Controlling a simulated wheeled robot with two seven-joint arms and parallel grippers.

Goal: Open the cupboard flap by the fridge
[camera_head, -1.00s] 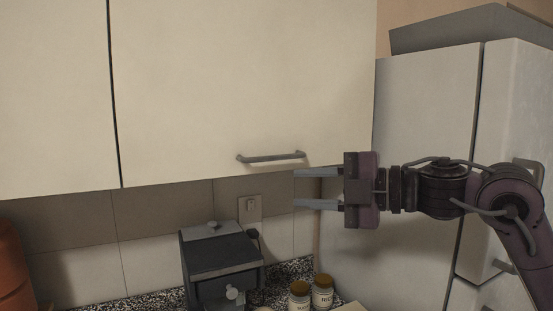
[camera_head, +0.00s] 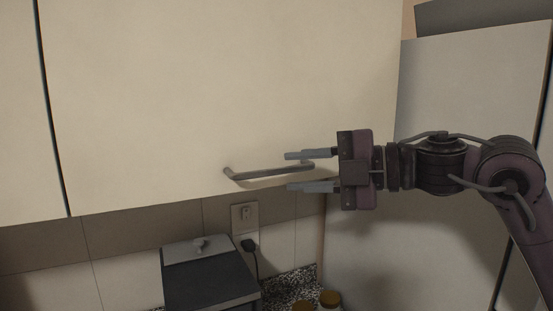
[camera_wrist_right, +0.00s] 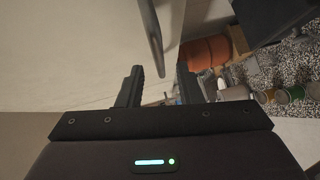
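The cupboard flap (camera_head: 200,90) is a large cream panel filling the upper middle of the head view, and it looks shut. Its grey bar handle (camera_head: 268,173) sits near its lower edge; it also shows in the right wrist view (camera_wrist_right: 153,38). My right gripper (camera_head: 289,172) is open, its fingers pointing left. In the head view one finger shows above the handle's right part and one below. In the right wrist view the handle's end appears between the fingertips (camera_wrist_right: 160,72); I cannot tell whether they touch it. My left gripper is not in view.
The fridge (camera_head: 375,235) stands at the right, behind my right arm. Below the cupboard are a dark box-shaped appliance (camera_head: 210,284), a wall socket with a plug (camera_head: 245,218) and jars (camera_head: 330,299) on a speckled counter. An orange-brown pot (camera_wrist_right: 205,52) shows in the wrist view.

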